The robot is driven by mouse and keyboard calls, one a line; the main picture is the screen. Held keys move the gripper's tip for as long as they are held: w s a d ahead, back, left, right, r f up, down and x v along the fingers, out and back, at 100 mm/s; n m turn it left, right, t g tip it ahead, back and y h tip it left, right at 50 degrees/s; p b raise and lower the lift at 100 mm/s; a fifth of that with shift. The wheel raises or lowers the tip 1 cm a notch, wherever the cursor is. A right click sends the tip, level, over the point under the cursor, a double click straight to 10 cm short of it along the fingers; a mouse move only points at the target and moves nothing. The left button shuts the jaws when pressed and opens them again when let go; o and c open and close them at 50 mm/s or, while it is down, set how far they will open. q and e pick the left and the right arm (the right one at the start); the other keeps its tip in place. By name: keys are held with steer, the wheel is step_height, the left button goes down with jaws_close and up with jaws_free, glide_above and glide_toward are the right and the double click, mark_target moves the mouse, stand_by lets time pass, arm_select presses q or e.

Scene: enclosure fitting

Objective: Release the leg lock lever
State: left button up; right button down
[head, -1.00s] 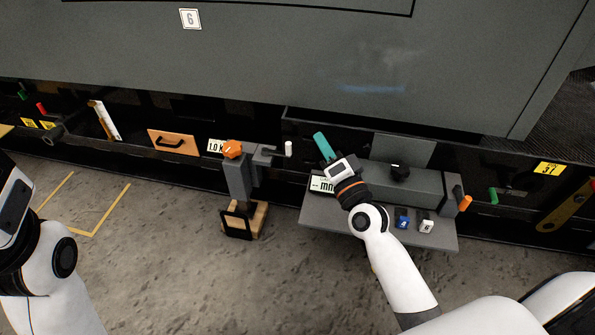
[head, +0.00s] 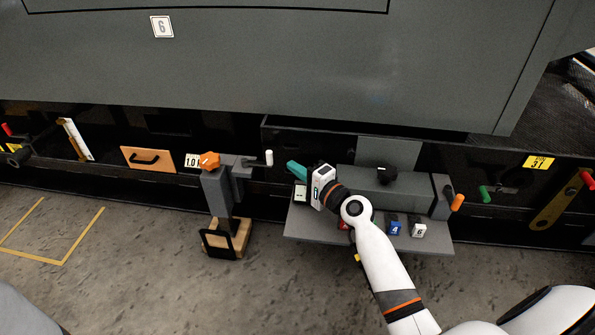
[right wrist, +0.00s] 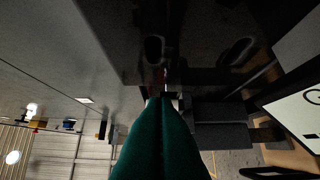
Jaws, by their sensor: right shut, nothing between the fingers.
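The grey leg (head: 216,190) stands upright with an orange knob (head: 210,160) on top. A short lever with a white grip (head: 269,157) sticks out at its right; I take this as the lock lever, though no label shows. My right gripper (head: 291,166) has teal fingers pointing left, their tips just right of the white grip with a small gap showing. In the right wrist view the teal fingers (right wrist: 162,103) are together and empty, with dark hardware beyond them; I cannot make out the lever there. My left gripper is out of view.
The leg's foot is at a wooden block (head: 232,240) with a black frame (head: 217,245). A grey shelf (head: 310,230) with a control box lies under my right forearm. An orange-gripped handle (head: 457,202) is at its right. The enclosure (head: 300,60) overhangs above. Floor at left is clear.

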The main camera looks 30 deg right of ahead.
steer(key=b+x, duration=0.2)
steer(key=x, duration=0.5)
